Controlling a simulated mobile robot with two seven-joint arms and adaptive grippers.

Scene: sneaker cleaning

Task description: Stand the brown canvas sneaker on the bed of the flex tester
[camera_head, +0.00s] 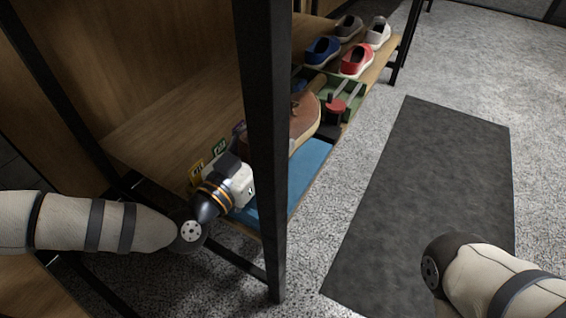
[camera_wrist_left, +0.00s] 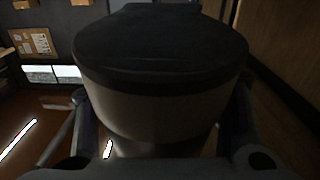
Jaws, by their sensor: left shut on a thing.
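The brown sneaker (camera_head: 302,122) is in the head view, partly behind a black upright post, toe towards the right. My left gripper (camera_head: 243,172) is at its near end, fingertips hidden by the post. In the left wrist view a dim, rounded dark-and-grey form (camera_wrist_left: 160,100) fills the space between my fingers, which are shut on the shoe. The flex tester (camera_head: 335,112) appears to be the green-based device with a red knob and black clamp, beside the toe. The sneaker hides part of it; I cannot tell whether they touch. My right gripper is out of view.
The black post (camera_head: 267,150) stands in front of the shelf (camera_head: 180,125). A blue mat (camera_head: 312,162) lies on the shelf's near part. Blue (camera_head: 322,51), red (camera_head: 357,60) and other shoes stand farther back. A dark floor mat (camera_head: 425,190) lies clear to the right.

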